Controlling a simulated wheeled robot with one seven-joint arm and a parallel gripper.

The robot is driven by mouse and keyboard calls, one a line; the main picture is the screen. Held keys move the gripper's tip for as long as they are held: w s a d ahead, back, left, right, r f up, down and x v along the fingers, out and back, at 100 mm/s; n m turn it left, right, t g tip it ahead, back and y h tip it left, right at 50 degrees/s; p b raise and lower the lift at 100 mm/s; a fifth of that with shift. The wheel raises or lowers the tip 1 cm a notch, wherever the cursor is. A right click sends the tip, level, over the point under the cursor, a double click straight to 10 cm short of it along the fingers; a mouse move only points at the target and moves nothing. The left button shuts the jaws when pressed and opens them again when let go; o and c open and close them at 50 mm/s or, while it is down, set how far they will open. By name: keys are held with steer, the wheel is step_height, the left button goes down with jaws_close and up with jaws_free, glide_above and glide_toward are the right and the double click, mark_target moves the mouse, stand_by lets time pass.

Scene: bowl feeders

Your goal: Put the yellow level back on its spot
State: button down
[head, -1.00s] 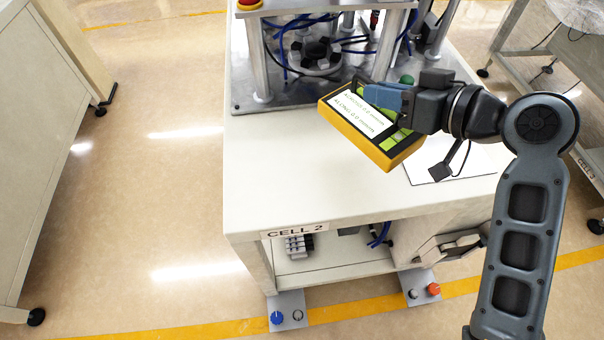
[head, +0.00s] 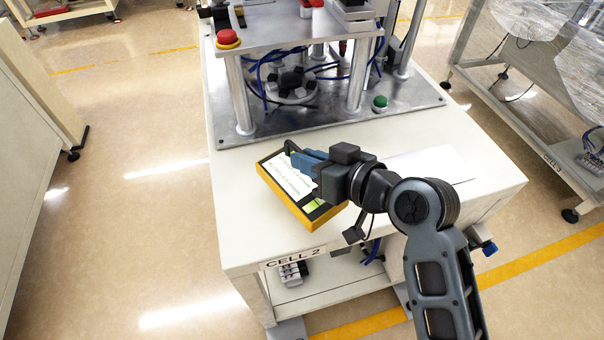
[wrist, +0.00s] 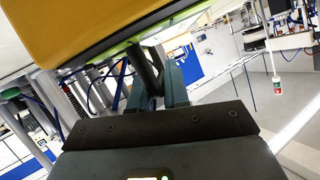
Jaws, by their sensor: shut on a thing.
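The yellow level (head: 287,204) is a yellow box with a dark top, a white screen and green parts. My gripper (head: 306,163) is shut on it, with the blue fingers over its upper side. The level looks held over the front left part of the Cell 2 table (head: 235,220); I cannot tell whether it touches the top. In the wrist view the level's yellow side (wrist: 90,25) fills the upper left, by the fingers (wrist: 160,82). A white sheet (head: 425,165) lies on the table's right side, partly hidden behind my arm; no marked spot is clearly seen.
A metal press stand (head: 330,128) with posts, blue hoses and a red button (head: 228,39) fills the back of the table. A green button (head: 380,102) sits on its plate. The table's left front top is bare. Another cart (head: 530,110) stands at right.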

mark_target(302, 176)
steer(key=shift+a+f, duration=0.3)
steer(key=shift+a, duration=0.3)
steer(key=shift+f, duration=2.05)
steer(key=shift+f, duration=0.2)
steer(key=c, duration=1.1)
jaws_free()
steer(key=shift+r, duration=0.1)
steer(key=shift+r, duration=0.15)
steer(key=v, duration=1.2)
steer(key=shift+b, duration=0.45)
